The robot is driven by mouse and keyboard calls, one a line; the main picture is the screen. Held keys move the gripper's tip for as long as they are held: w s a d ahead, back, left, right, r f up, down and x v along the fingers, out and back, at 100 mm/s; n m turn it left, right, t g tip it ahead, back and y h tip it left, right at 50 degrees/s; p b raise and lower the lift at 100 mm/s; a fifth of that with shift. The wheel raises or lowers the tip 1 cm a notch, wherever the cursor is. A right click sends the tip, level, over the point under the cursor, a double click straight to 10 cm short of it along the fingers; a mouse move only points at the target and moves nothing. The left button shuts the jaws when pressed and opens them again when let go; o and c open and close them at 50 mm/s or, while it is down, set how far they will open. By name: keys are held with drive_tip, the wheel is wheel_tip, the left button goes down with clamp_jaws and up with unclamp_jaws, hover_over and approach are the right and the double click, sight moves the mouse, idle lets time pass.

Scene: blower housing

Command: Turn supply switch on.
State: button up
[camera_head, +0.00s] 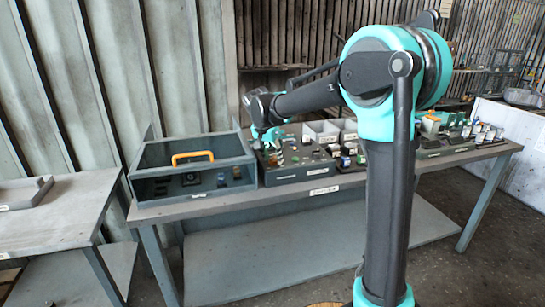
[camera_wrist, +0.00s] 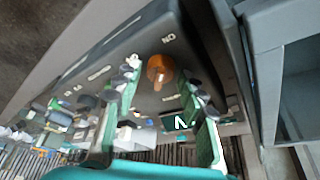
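The supply switch (camera_wrist: 160,72) shows in the wrist view as an orange-brown round knob on a dark sloped panel (camera_wrist: 207,45). The letters "ON" are printed on the panel above the knob. My gripper (camera_wrist: 158,78) is open, with one green-padded finger on each side of the knob in the picture. Gaps show between the knob and both fingers, and I cannot tell how deep the tips reach. In the head view my gripper (camera_head: 273,140) is over the left part of the panel box (camera_head: 298,173), and the knob cannot be made out.
A grey open-fronted housing (camera_head: 140,190) with an orange handle (camera_head: 192,158) stands left of the panel on the workbench (camera_head: 235,202). Small parts and bins crowd the bench to the right. A separate table (camera_head: 65,220) with a tray stands at far left.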

drive_tip(key=shift+o, duration=0.3)
drive_tip(key=v, duration=1.2)
drive_tip(key=s+d+f+n+y, duration=0.1)
drive_tip(key=s+d+f+n, duration=0.1)
drive_tip(key=s+d+f, duration=0.5)
drive_tip(key=s+d+f+n, duration=0.1)
drive_tip(key=s+d+f, duration=0.3)
drive_tip(key=d+f, duration=0.5)
drive_tip(key=s+d+f+n, duration=0.1)
drive_tip(key=s+d+f, duration=0.2)
drive_tip(key=s+f, duration=0.2)
drive_tip(key=s+d+f+n+y, duration=0.1)
drive_tip(key=s+d+f, duration=0.3)
drive_tip(key=s, duration=0.6)
wheel_tip(320, 180, down, 2)
drive_tip(key=shift+s+d+f+n, duration=0.2)
drive_tip(key=shift+n, duration=0.1)
